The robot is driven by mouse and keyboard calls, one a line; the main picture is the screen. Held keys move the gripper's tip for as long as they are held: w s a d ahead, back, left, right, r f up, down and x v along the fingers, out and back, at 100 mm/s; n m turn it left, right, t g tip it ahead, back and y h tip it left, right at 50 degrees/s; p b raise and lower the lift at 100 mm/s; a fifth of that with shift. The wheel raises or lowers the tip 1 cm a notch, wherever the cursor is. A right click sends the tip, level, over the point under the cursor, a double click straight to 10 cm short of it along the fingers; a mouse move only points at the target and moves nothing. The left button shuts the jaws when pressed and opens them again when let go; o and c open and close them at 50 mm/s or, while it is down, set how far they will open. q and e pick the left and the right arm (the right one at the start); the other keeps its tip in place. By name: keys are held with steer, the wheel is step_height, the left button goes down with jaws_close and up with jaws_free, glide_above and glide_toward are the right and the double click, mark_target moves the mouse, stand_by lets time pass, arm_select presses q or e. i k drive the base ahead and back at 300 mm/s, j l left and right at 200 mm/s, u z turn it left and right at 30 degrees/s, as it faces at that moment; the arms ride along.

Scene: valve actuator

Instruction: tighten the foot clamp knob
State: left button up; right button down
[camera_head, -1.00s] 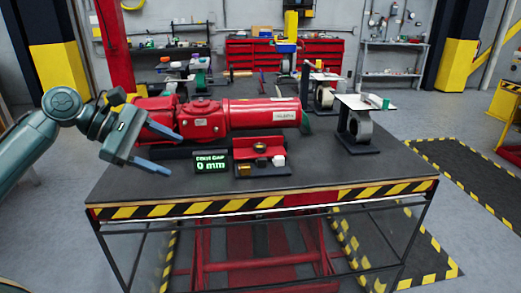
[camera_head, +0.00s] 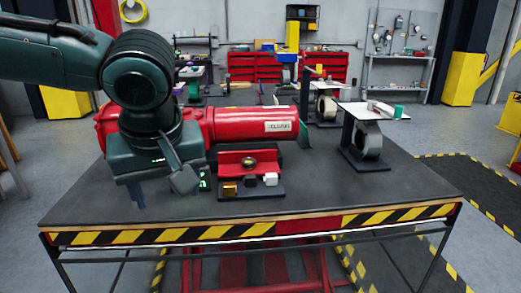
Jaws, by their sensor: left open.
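A small red bracket (camera_head: 235,170) stands on a dark base plate (camera_head: 262,193) near the table's front middle. A round dark and brass knob (camera_head: 248,162) sits on it; I cannot tell for sure whether this is the foot clamp knob. My left gripper (camera_head: 160,192) is open over the table to the left of the bracket, fingers pointing down and apart from the knob. Its body hides part of the red valve actuator (camera_head: 250,124) and most of the green-lit display (camera_head: 204,180). My right gripper is not in view.
Small brass (camera_head: 229,190) and white (camera_head: 270,179) blocks sit on the base plate in front of the bracket. A stand with a grey ring and a white top plate (camera_head: 375,111) is at the right. The table's (camera_head: 370,190) front right is clear.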

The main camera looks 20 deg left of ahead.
mark_target(249, 163)
steer(key=i, duration=1.1)
